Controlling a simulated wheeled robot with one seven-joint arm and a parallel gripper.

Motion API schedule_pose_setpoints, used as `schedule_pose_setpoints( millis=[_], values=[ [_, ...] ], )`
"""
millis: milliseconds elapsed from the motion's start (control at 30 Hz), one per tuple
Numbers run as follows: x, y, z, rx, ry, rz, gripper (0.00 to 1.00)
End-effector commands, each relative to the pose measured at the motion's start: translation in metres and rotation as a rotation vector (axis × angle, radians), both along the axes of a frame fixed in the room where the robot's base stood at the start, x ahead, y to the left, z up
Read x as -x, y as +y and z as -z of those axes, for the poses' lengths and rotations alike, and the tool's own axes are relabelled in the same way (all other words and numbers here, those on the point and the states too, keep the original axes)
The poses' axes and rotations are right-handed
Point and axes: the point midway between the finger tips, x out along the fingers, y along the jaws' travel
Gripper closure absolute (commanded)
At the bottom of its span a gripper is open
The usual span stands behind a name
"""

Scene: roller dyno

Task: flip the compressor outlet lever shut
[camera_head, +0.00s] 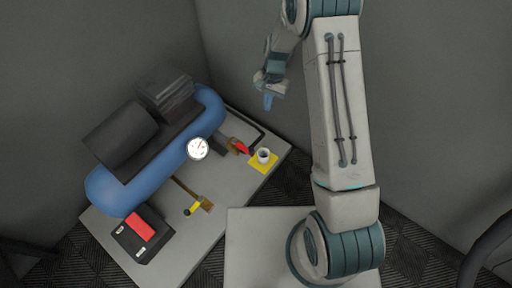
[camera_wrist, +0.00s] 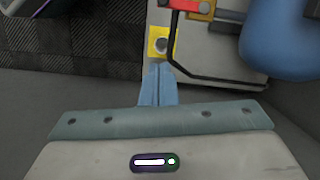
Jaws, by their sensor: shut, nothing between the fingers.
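The compressor has a blue tank (camera_head: 150,180), which also shows at the upper right of the wrist view (camera_wrist: 275,40). A red lever (camera_head: 241,147) sits on a brass fitting (camera_head: 232,141) at the tank's right end, with a black hose (camera_head: 248,127) beside it. In the wrist view the red lever (camera_wrist: 186,5) and fitting (camera_wrist: 205,9) are at the top edge, partly cut off. My gripper (camera_head: 268,104) is shut and empty, raised above and behind the lever in the head view. In the wrist view its fingers (camera_wrist: 157,70) point toward the yellow pad, apart from the lever.
A yellow pad (camera_head: 258,167) holds a white cup-like piece (camera_head: 264,154) right of the lever. A yellow handle (camera_head: 191,210) on a brass valve and a black box with a red switch (camera_head: 140,228) are at the front. Grey walls stand close behind.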

Motion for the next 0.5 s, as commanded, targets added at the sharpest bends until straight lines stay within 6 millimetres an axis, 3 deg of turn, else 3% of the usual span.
schedule_pose_setpoints(
  millis=[33,200,500],
  values=[
    [-0.001,0.003,0.029,0.003,0.016,0.012,1.00],
    [-0.004,0.009,0.065,0.006,0.041,0.039,1.00],
    [-0.005,0.010,0.069,0.007,0.045,0.045,1.00]
  ],
)
